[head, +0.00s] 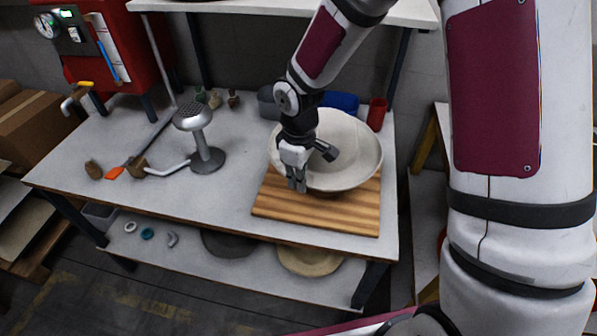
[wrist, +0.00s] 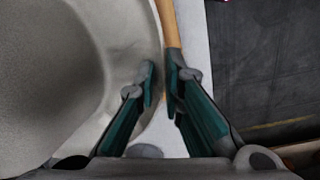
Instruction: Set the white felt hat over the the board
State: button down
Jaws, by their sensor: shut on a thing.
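The white felt hat (head: 352,150) looks like a wide pale bowl with a broad brim. It is over the back part of the striped wooden board (head: 315,215), near the right end of the table. I cannot tell whether its underside touches the board. My gripper (head: 298,184) is at the hat's left front edge, shut on the brim, and hides part of it. In the wrist view the hat (wrist: 50,80) fills the left side, its brim edge reaching between my fingertips (wrist: 160,82). The board's edge (wrist: 168,22) shows just beyond them.
A red cup (head: 376,114) and a blue item (head: 341,101) are behind the hat. Other hats (head: 309,262) lie on the lower shelf.

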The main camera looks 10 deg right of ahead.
jog(key=b, duration=0.5)
send_over(299, 212)
jog(key=shift+f, duration=4.65)
jog(key=shift+f+b, duration=0.6)
jog(key=shift+b, duration=0.05)
jog(key=c, duration=1.6)
grip_release()
notch_tip(299, 212, up, 12)
jog(key=shift+s+a, duration=0.1)
jog(key=shift+s, duration=0.05)
